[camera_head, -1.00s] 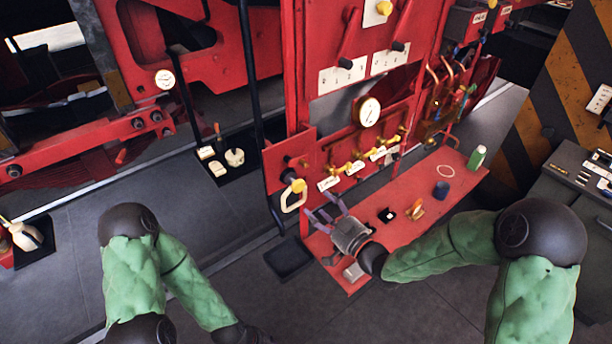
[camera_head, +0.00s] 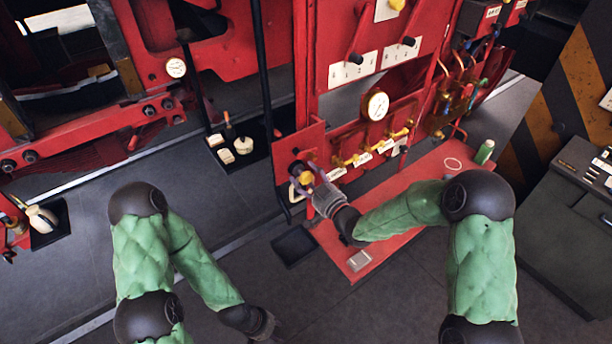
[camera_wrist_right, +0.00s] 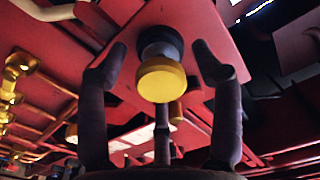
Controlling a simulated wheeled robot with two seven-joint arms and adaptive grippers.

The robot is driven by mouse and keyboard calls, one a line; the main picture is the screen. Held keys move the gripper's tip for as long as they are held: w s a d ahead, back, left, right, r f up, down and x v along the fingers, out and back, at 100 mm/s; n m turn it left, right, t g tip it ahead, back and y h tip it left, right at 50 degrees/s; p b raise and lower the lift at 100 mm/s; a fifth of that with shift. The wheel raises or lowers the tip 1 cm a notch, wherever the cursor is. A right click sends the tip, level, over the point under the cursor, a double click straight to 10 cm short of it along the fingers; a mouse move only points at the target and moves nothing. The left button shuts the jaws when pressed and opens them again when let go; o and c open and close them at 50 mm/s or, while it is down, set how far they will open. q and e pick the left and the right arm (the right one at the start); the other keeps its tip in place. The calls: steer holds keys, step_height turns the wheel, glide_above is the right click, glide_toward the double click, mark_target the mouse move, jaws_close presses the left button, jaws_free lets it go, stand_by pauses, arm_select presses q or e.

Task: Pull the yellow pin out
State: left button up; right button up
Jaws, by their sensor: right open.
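The yellow pin (camera_head: 306,178) sticks out of a red plate on the left side of the red stand. In the right wrist view its round yellow head (camera_wrist_right: 162,82) sits in front of a dark collar on the red plate. My right gripper (camera_head: 302,172) is at the pin. In the right wrist view its fingers (camera_wrist_right: 160,58) are spread on both sides of the head, with visible gaps, and do not grip it. My left gripper (camera_head: 264,328) is low over the floor, far from the pin; its fingers cannot be made out.
A cream loop handle (camera_head: 293,194) is close by the pin, partly covered by my gripper. The red bench (camera_head: 408,192) lies below my right arm, with a green bottle (camera_head: 484,152) at its far end. A gauge (camera_head: 377,106) and brass valves are to the right.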

steer(key=shift+w, duration=0.1)
jaws_close()
steer(key=shift+s+d+f+b, duration=0.1)
steer(key=shift+s+d+b, duration=0.25)
steer(key=shift+s, duration=0.15)
steer(key=b+v, duration=0.1)
steer(key=v, duration=0.2)
steer(key=shift+s+d, duration=0.15)
steer(key=shift+s, duration=0.1)
